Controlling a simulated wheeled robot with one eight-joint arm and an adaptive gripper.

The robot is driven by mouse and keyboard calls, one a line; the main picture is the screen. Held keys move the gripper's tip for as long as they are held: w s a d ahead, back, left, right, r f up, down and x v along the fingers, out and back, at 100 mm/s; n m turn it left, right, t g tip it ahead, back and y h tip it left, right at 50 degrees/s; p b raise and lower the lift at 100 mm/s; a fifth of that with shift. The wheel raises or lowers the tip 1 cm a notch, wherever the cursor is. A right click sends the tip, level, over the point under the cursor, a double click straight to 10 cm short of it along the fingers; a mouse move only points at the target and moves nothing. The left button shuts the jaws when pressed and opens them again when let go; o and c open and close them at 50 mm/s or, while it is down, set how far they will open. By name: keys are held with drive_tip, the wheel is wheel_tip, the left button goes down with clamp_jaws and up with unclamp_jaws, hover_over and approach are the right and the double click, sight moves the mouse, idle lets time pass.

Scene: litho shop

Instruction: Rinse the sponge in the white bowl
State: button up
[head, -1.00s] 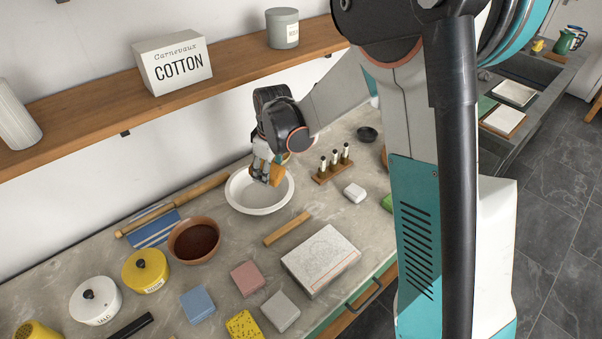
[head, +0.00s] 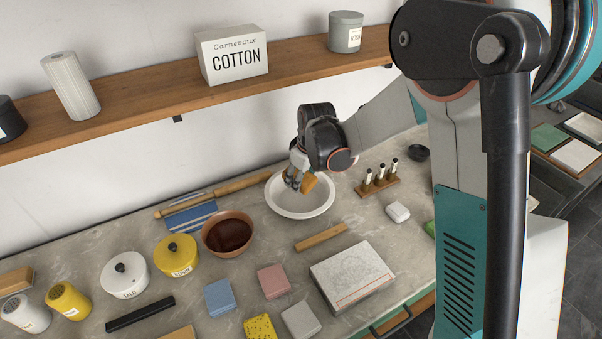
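The white bowl (head: 318,207) stands on the counter near the wall, in the middle of the head view. The gripper and arm hide the bowl's far edge.
A brown bowl of dark liquid (head: 229,234) stands close on the left. A rack of small bottles (head: 378,184) is on the right, a wooden bar (head: 320,237) in front. A stone slab (head: 351,274) and coloured blocks lie nearer. A shelf (head: 150,105) runs above.

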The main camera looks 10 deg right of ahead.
drive_tip(key=shift+f+b, duration=1.95)
drive_tip(key=shift+f, duration=0.9)
drive_tip(key=shift+r, duration=0.1)
drive_tip(key=shift+r+p, duration=2.5)
drive_tip(key=shift+r, duration=1.55)
drive_tip(key=shift+r, duration=0.1)
drive_tip(key=shift+r+p, duration=1.25)
drive_tip(key=shift+r, duration=0.65)
